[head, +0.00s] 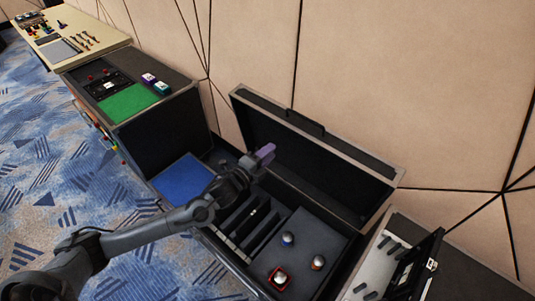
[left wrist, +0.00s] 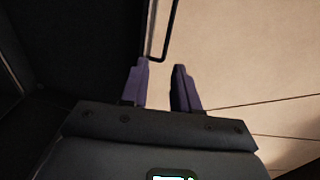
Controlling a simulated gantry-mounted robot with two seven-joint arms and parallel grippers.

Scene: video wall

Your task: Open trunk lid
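The trunk (head: 238,258) is a black case with pale metal edges, standing by the wall. Its lid (head: 315,150) is raised and stands tilted back toward the wall, with a dark handle (head: 305,122) at its top edge. My left gripper (head: 266,152) is over the trunk, in front of the inside of the lid. In the left wrist view my left gripper (left wrist: 160,80) has its two purple fingers apart with nothing between them. The lid (left wrist: 95,45) fills the dark left side there, and its handle (left wrist: 168,30) shows beyond the fingertips. My right gripper is not in view.
Another open case (head: 375,262) stands at right.

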